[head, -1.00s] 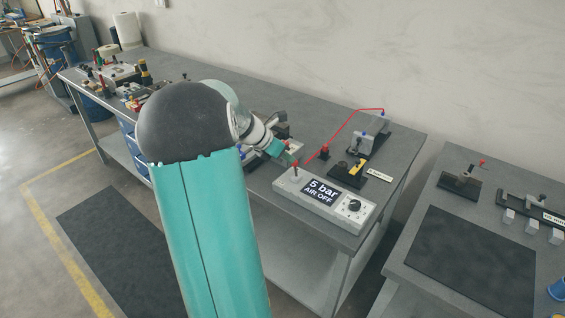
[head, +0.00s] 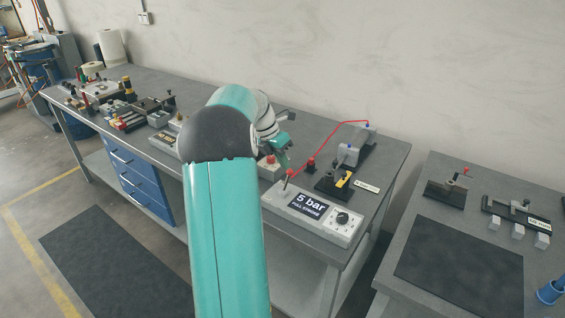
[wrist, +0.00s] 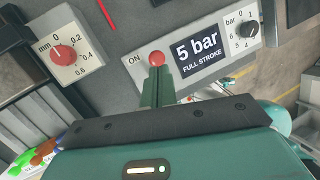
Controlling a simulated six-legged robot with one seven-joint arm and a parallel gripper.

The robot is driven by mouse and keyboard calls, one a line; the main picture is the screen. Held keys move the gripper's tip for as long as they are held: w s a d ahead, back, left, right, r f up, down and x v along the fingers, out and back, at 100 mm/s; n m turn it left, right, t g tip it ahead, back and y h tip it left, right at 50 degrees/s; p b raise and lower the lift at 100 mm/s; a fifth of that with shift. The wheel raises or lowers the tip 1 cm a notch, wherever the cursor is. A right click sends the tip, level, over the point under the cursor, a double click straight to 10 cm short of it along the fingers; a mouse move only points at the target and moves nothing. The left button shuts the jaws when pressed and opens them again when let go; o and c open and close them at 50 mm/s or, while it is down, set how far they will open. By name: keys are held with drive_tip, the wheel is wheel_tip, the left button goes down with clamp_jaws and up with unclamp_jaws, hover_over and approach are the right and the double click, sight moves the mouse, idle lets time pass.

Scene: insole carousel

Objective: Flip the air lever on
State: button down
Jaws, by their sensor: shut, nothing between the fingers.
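The air control box (head: 300,225) is a pale grey unit on the bench, and its dark display (head: 310,205) reads "5 bar FULL STROKE". The display is also legible in the wrist view (wrist: 200,50). The air lever (head: 290,173) has a red knob and stands at the box's left end. In the wrist view the red knob (wrist: 157,58) is beside the "ON" label. My gripper (wrist: 157,78) is shut and empty, with its green fingertips right at the knob; I cannot tell whether they touch it. In the head view my gripper (head: 286,161) is just above the lever.
A red hose runs to a cylinder fixture (head: 348,154) behind the box. A pressure dial (head: 343,218) is on the box's right end. A small "mm" dial box (wrist: 62,48) is close by on the left. A second bench (head: 460,265) stands at the right.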

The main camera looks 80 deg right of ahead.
drive_tip(key=shift+r, duration=0.7)
drive_tip(key=shift+w, duration=0.1)
